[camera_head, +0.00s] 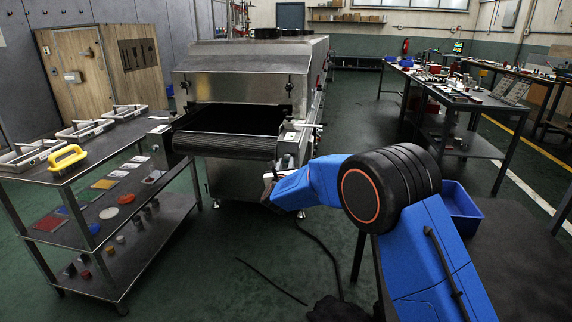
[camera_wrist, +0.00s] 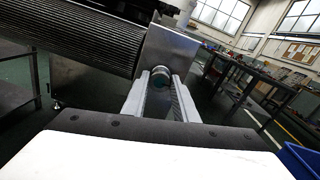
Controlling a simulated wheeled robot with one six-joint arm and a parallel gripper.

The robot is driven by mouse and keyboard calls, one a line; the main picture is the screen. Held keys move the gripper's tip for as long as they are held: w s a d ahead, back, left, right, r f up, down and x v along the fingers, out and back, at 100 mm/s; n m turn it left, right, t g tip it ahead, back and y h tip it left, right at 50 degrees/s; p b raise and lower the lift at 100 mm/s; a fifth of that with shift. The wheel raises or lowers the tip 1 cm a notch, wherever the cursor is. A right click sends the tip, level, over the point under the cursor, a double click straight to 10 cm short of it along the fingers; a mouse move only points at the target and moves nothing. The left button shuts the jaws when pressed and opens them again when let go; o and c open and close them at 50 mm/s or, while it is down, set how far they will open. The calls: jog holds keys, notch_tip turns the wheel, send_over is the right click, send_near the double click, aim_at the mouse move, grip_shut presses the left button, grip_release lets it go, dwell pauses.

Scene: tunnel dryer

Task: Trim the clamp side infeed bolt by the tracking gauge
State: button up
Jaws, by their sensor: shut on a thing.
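The infeed bolt (camera_wrist: 160,73) shows in the wrist view as a small round metal end at the steel side block (camera_wrist: 171,49), beside the ribbed belt roller. My gripper (camera_wrist: 159,84) has its two pale fingers on either side of the bolt, shut on it. In the head view my gripper (camera_head: 268,178) is at the right front corner of the dryer's infeed, partly hidden by my blue arm. The bolt is hidden there. The tracking gauge cannot be made out clearly in either view.
The tunnel dryer (camera_head: 245,62) has a dark ribbed infeed belt (camera_head: 225,146). A steel cart (camera_head: 100,222) with trays and a yellow-handled tool (camera_head: 66,158) stands left. A workbench (camera_head: 465,100) and a blue bin (camera_head: 461,208) are right. Dark cables lie on the floor.

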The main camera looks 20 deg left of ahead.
jog(key=shift+f, duration=0.2)
jog(key=o, duration=1.1)
jog(key=shift+c, duration=0.2)
jog(key=shift+r, duration=0.1)
jog(key=v, duration=1.7)
jog(key=shift+s, duration=0.2)
jog(key=shift+d, duration=0.1)
